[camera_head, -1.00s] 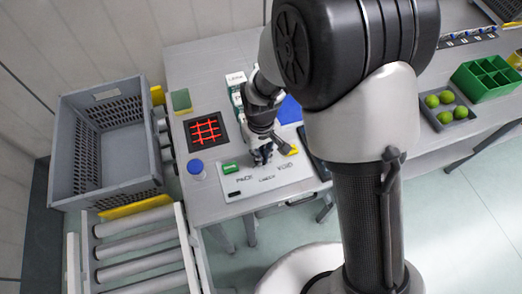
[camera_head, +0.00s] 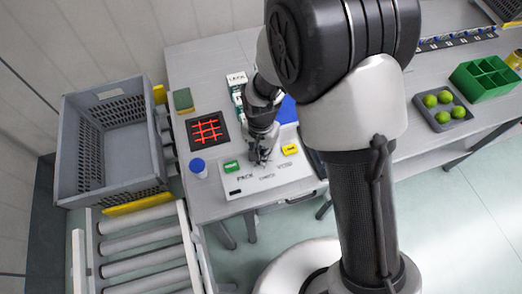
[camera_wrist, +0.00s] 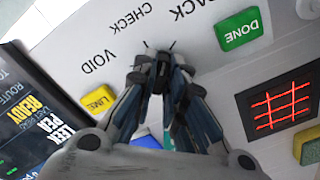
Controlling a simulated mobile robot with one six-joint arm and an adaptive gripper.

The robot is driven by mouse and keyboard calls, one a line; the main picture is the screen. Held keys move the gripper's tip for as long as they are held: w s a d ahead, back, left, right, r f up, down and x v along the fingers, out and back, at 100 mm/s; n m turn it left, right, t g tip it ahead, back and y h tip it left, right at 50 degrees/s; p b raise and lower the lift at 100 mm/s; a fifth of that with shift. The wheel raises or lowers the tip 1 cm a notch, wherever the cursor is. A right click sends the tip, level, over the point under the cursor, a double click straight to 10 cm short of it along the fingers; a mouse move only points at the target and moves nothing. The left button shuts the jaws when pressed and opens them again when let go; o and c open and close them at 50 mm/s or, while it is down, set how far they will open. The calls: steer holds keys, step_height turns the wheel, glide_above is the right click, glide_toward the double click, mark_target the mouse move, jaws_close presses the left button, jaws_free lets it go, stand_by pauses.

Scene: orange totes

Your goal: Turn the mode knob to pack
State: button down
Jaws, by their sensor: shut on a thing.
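The white control panel (camera_head: 296,178) lies on the grey bench with the printed words PACK, CHECK and VOID along its front edge. It also shows in the wrist view (camera_wrist: 85,45), where the words fan out beyond my fingertips. My gripper (camera_head: 262,158) points down at the panel behind the words. In the wrist view my gripper (camera_wrist: 158,62) has its fingers closed together, shut on the mode knob. The knob is hidden by the fingers, so I cannot tell its exact heading. A green DONE button (camera_wrist: 240,28) and a yellow LINE button (camera_wrist: 100,100) flank the gripper.
A grey crate (camera_head: 72,150) sits on rollers at far left. A green divided box (camera_head: 487,80) and a tray with green balls (camera_head: 428,113) are at right.

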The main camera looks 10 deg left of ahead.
steer(key=shift+m, duration=1.6)
steer(key=c, duration=1.6)
jaws_free()
steer(key=shift+c, duration=0.2)
steer(key=shift+r, duration=0.1)
step_height(320, 180, up, 12)
